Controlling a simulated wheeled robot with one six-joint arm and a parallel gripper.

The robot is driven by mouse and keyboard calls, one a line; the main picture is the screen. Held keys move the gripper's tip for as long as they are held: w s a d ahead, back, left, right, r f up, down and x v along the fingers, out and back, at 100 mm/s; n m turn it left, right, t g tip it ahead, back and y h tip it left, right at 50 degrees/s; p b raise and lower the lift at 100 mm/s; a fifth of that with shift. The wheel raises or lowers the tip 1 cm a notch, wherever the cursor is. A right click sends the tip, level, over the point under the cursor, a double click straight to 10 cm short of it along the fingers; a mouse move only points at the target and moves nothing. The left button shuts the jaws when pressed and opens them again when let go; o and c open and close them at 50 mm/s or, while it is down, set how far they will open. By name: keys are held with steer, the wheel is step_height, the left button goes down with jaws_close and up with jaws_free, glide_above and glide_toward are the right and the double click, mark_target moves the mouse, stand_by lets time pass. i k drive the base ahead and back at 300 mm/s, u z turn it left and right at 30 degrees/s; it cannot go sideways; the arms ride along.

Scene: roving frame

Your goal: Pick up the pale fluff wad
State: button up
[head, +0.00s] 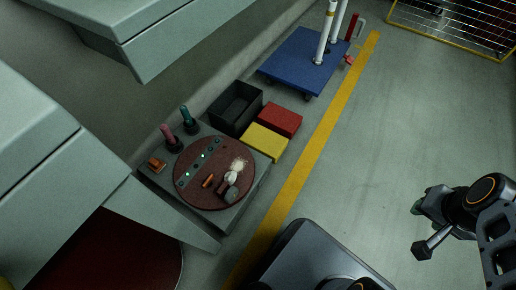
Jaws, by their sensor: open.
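A small pale fuzzy patch (239,164), which looks like the fluff wad, lies on the right part of a round dark red mat (190,155). A whitish rounded piece (231,177) sits right below it, and I cannot tell whether the two are one thing. A grey lump (232,194) is just below that, close to or touching the whitish piece. My gripper (419,228) is at the right of the view, far from the mat, over bare floor. Its two fingers are apart with nothing between them.
The mat lies on a low grey platform (226,226) with an orange piece (208,181) and two upright handles, pink (167,133) and teal (186,114). Black (236,107), red (280,119) and yellow (264,141) bins adjoin. A blue cart (302,62) stands behind. Floor at right is clear.

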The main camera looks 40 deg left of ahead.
mark_target(230, 177)
steer(key=i, duration=1.65)
steer(key=u, duration=4)
steer(key=i, duration=0.5)
steer(key=z, duration=0.05)
